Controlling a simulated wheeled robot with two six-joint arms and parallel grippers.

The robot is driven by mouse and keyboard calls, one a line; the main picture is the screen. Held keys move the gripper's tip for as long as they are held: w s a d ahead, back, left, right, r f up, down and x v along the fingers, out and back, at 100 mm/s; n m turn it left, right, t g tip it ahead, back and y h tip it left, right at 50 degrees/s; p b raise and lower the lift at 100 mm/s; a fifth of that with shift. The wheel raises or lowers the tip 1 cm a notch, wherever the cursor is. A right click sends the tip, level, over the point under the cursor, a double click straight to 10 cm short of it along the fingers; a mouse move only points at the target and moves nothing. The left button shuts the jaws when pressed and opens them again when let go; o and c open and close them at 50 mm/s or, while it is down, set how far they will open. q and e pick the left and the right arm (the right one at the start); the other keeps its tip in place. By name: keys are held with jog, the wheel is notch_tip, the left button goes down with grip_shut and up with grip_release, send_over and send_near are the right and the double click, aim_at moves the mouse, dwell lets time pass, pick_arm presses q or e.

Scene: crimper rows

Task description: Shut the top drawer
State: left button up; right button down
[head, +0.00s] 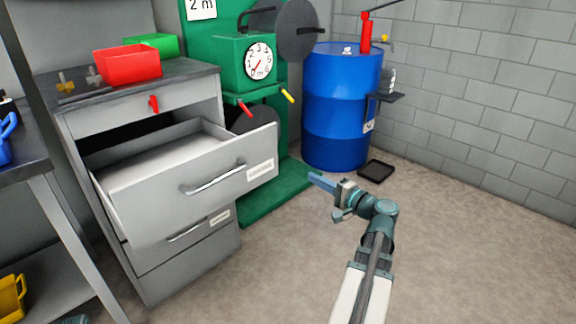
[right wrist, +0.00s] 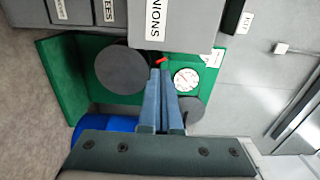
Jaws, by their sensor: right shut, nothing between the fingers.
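The grey cabinet (head: 95,124) stands at the left, and its upper drawer (head: 160,205) is pulled far out with a bar handle and a white label. In the right wrist view this drawer front (right wrist: 195,25) is at the top, with a label ending in "NIONS". A lower drawer (head: 160,252) sits shut beneath it. My right gripper (head: 318,180) is shut and empty, to the right of the open drawer's front and apart from it. In the right wrist view its fingers (right wrist: 161,75) point toward the drawer's edge. My left gripper is not in view.
A red bin (head: 128,65) and a green bin (head: 160,43) stand on the cabinet. A red lever (head: 153,104) is on the panel above the drawer. A green machine with a dial (head: 259,62) and a blue drum (head: 338,115) stand behind. Floor at right is clear except a black tray (head: 376,171).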

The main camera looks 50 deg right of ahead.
aim_at(223, 130)
jog(key=w, duration=1.4)
jog(key=shift+d, duration=0.2)
jog(key=w, duration=2.1)
jog(key=w+d, duration=0.1)
jog(key=w, duration=1)
jog(key=shift+w, duration=0.2)
jog(key=shift+w+d, duration=0.1)
jog(key=shift+w, duration=0.25)
jog(key=s, duration=0.4)
jog(key=shift+s+a, duration=0.2)
jog(key=shift+a, duration=0.1)
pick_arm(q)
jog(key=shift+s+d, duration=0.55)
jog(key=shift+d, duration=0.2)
pick_arm(e)
jog(key=s, duration=1)
jog(key=shift+s, duration=0.25)
